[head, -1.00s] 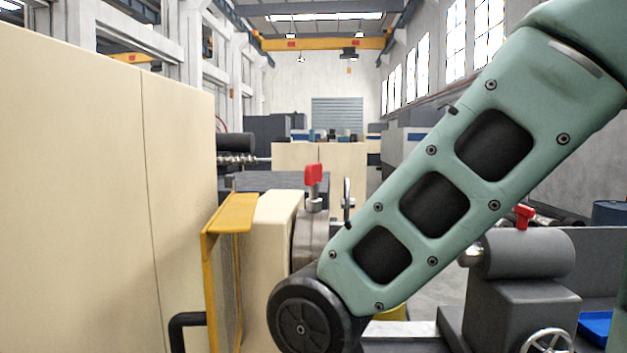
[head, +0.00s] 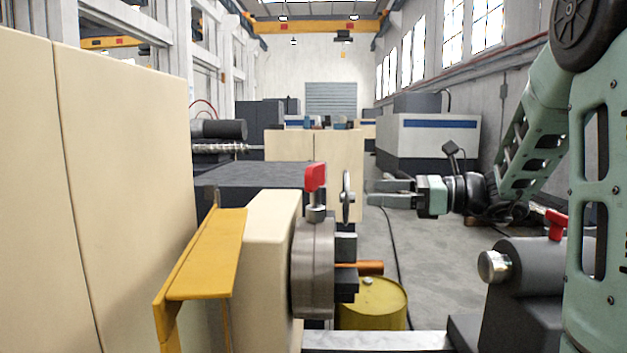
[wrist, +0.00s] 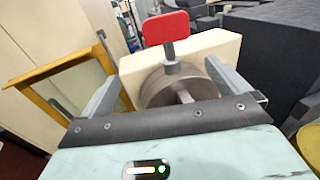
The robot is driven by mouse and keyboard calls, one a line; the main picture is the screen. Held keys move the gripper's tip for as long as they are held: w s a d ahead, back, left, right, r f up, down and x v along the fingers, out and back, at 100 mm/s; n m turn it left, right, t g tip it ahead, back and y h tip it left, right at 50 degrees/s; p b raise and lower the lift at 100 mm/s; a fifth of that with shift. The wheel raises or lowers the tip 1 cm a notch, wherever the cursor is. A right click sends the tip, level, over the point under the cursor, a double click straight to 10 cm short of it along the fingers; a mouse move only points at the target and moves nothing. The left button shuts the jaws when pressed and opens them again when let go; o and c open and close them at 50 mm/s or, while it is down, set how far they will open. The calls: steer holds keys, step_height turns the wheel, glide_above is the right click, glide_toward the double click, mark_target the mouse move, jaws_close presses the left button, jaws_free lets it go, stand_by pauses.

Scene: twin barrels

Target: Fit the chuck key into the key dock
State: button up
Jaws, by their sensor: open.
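The chuck key (head: 315,178) has a red handle and stands upright on top of the round grey lathe chuck (head: 313,265). In the wrist view its red handle (wrist: 166,28) shows beyond the fingertips, roughly centred between them. My gripper (head: 370,193) is open and empty. It points left toward the key, to the right of it, and is not touching it. The two spread fingers also show in the wrist view (wrist: 162,72). I cannot make out the key dock with certainty in either view.
A thin grey ring-shaped part (head: 347,195) stands between the key and my gripper in the picture. A yellow guard (head: 207,255) is left of the chuck. A tailstock (head: 530,270) with a red lever stands at right. A yellow drum (head: 375,305) sits behind the chuck.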

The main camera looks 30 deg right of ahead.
mark_target(319, 181)
steer(key=shift+m+t, duration=0.3)
steer(key=shift+t, duration=0.1)
steer(key=p+x, duration=0.1)
steer(key=x, duration=0.2)
steer(key=p+x, duration=0.2)
steer(key=x, duration=0.2)
steer(key=d+p+x, duration=0.1)
steer(key=x, duration=0.3)
steer(key=shift+w+r+p, duration=0.35)
steer(key=shift+p, duration=0.05)
steer(key=p+x, duration=0.3)
steer(key=x, duration=0.2)
steer(key=shift+r, duration=0.1)
steer(key=shift+w+a, duration=0.25)
steer(key=shift+w, duration=0.05)
steer(key=c, duration=1.1)
